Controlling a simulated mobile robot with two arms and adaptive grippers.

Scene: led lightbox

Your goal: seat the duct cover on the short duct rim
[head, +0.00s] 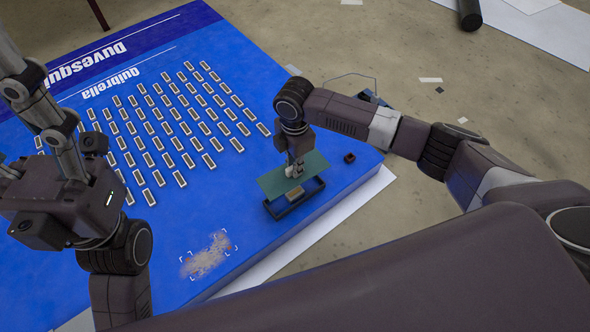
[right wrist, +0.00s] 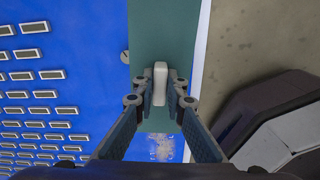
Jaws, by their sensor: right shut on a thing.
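The duct cover (head: 311,164) is a flat teal-green plate with a small white handle. My right gripper (head: 294,171) is shut on the handle; in the right wrist view the fingertips (right wrist: 160,90) pinch the white handle (right wrist: 160,72) from both sides, above the plate (right wrist: 150,30). The plate appears tilted above a dark rectangular duct rim (head: 284,209) and hides its far part. A small tan piece (head: 296,192) shows inside the rim's near part. Whether plate and rim touch cannot be told. My left gripper (head: 60,125) is at the left, away from the cover; its fingertips are unclear.
The blue lightbox panel (head: 245,155) carries rows of several small pale LED modules (head: 170,125). A small dark block (head: 349,157) sits right of the rim. A sandy smudge (head: 207,256) with corner marks lies near the front. The panel's edge is just beyond the rim.

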